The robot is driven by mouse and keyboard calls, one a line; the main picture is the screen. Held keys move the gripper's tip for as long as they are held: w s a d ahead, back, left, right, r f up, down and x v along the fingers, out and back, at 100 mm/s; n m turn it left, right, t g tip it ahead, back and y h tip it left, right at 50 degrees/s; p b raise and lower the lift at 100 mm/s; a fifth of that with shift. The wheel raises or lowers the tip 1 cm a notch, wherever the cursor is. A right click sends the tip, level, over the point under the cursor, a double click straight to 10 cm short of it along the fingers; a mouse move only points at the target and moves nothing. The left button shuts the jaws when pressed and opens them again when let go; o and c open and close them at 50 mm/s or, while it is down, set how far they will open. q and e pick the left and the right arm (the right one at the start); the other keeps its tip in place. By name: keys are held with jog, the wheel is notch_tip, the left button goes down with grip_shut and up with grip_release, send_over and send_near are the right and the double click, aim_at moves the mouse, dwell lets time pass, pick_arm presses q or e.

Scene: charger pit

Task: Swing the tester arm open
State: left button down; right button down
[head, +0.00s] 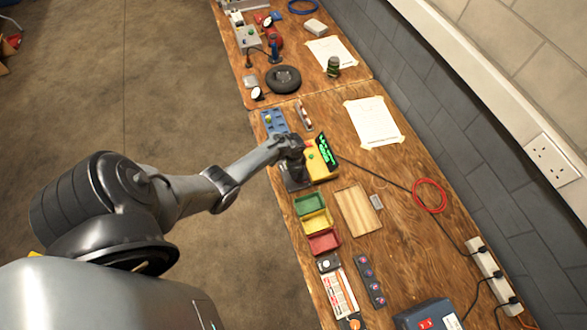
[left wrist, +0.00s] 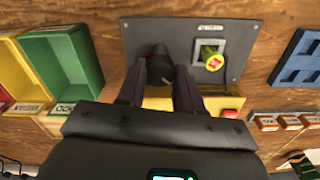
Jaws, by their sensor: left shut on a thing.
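The tester (head: 322,160) is a yellow box with a dark screen showing green text, in the middle of the bench in the head view. In the left wrist view, a dark grey plate (left wrist: 137,45) carries a black knob-like part (left wrist: 160,66) and a socket with a green and yellow piece (left wrist: 212,57). My left gripper (head: 293,150) is at the tester's left side. Its two fingers (left wrist: 163,85) are shut on the black part, which I take to be the tester arm's handle. The fingers hide part of it and the yellow body behind. My right gripper is not in view.
Green (head: 310,203), yellow (head: 316,222) and red (head: 323,243) bins stand nearer me, beside a wooden tray (head: 358,210). A blue rack (head: 274,122) stands beyond the gripper. A cable runs from the tester toward a red coil (head: 430,195).

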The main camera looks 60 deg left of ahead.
pick_arm(q)
jog(key=m, duration=0.4)
jog(key=shift+a+m, duration=0.15)
jog(key=shift+m, duration=0.15)
jog(key=m, duration=0.4)
jog(key=shift+b, duration=0.4)
jog(key=shift+m, duration=0.3)
jog(key=c, duration=0.7)
grip_release()
jog(key=shift+c, duration=0.2)
notch_tip(320, 180, up, 11)
jog(key=p, duration=0.3)
jog(key=shift+p, duration=0.3)
